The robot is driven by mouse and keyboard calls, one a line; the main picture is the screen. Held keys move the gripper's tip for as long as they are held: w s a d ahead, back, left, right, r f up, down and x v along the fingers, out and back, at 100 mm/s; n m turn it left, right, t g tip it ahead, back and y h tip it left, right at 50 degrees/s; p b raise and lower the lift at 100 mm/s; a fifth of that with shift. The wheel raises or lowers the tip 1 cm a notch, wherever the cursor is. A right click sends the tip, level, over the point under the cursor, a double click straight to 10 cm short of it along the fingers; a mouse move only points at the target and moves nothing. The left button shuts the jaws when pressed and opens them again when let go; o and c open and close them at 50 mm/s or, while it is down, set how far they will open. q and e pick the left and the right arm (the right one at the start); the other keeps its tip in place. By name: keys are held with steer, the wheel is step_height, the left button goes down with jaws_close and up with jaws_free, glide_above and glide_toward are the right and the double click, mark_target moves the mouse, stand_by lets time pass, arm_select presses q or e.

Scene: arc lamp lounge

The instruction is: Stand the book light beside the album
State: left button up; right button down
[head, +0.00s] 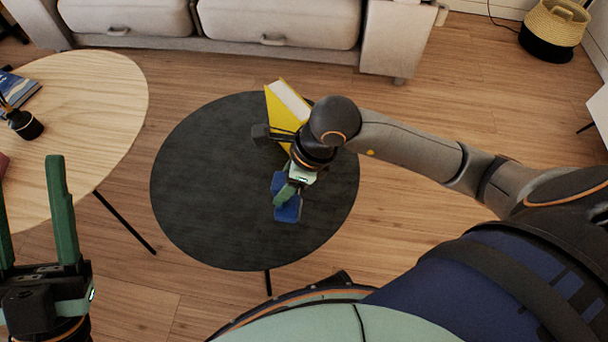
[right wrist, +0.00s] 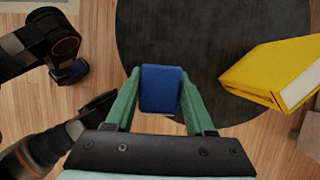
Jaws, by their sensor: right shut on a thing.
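The yellow album (head: 281,119) with white page edges stands at the back of the dark round table (head: 200,180), partly hidden by my right arm. It also shows at the right of the right wrist view (right wrist: 272,72). The book light is a dark blue thing (head: 290,212) at my right gripper (head: 285,192), on the near side of the album and apart from it. In the right wrist view the gripper's green fingers are shut on the blue light (right wrist: 161,90). I cannot tell whether it touches the tabletop. My left gripper (head: 30,185) is open and empty at the left edge.
A pale wooden table (head: 100,95) stands at the left, with a blue book (head: 16,90) and a small dark pot (head: 25,124). A light sofa (head: 270,22) is behind. A basket (head: 553,28) sits at the back right. The left part of the round table is clear.

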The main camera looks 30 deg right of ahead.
arm_select(q)
steer(key=shift+n, duration=0.3)
steer(key=shift+w+d+f+b, duration=0.1)
steer(key=shift+d+f+b, duration=0.1)
steer(key=shift+f+b, duration=1.15)
steer(key=shift+w+d+f+b, duration=0.1)
steer(key=shift+d+f+b, duration=0.1)
steer(key=shift+f+b, duration=1.15)
arm_select(e)
steer(key=w+d+f, duration=0.6)
steer(key=d+f, duration=0.1)
steer(key=f, duration=0.4)
steer(key=shift+d, duration=0.25)
arm_select(q)
steer(key=shift+f, duration=0.2)
arm_select(e)
steer(key=shift+w, duration=0.1)
steer(key=shift+f, duration=0.2)
steer(key=shift+c, duration=1.3)
jaws_free()
arm_select(q)
steer(key=shift+s, duration=0.1)
arm_select(e)
steer(key=shift+r, duration=0.1)
